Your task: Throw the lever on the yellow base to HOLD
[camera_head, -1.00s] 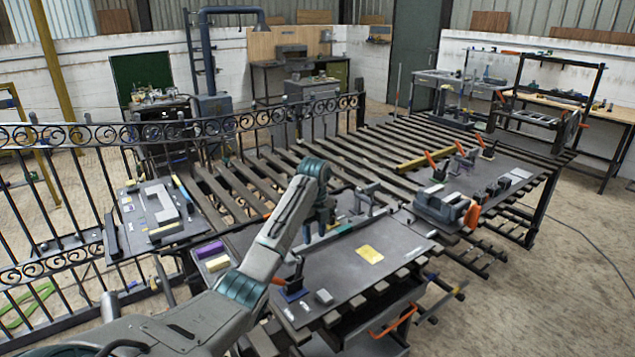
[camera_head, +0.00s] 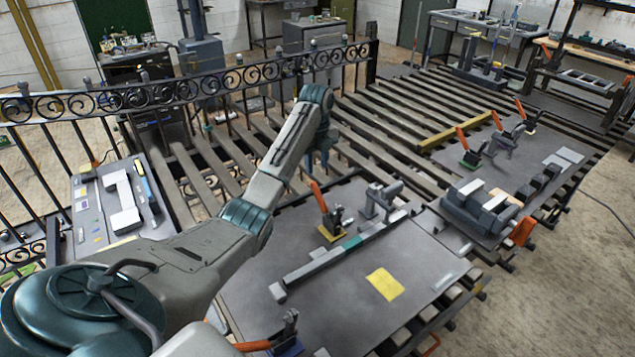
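The lever with the yellow base (camera_head: 329,233) stands on the dark middle table. Its orange handle (camera_head: 318,196) leans up and to the left, and its dark bracket is upright. My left gripper (camera_head: 318,165) points down just above and behind the handle, partly hidden by my forearm. Its fingers are too small and dark to tell open from shut, and I cannot tell whether it touches the handle. No HOLD marking is legible. My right gripper is not in view.
A blue-base lever (camera_head: 287,344) stands at the front, its orange handle lying left. A green-base lever (camera_head: 469,160) and another orange lever (camera_head: 521,112) stand on the right table. A grey vise (camera_head: 478,212) and a long grey bar (camera_head: 345,246) are nearby. A yellow sheet (camera_head: 385,284) lies flat.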

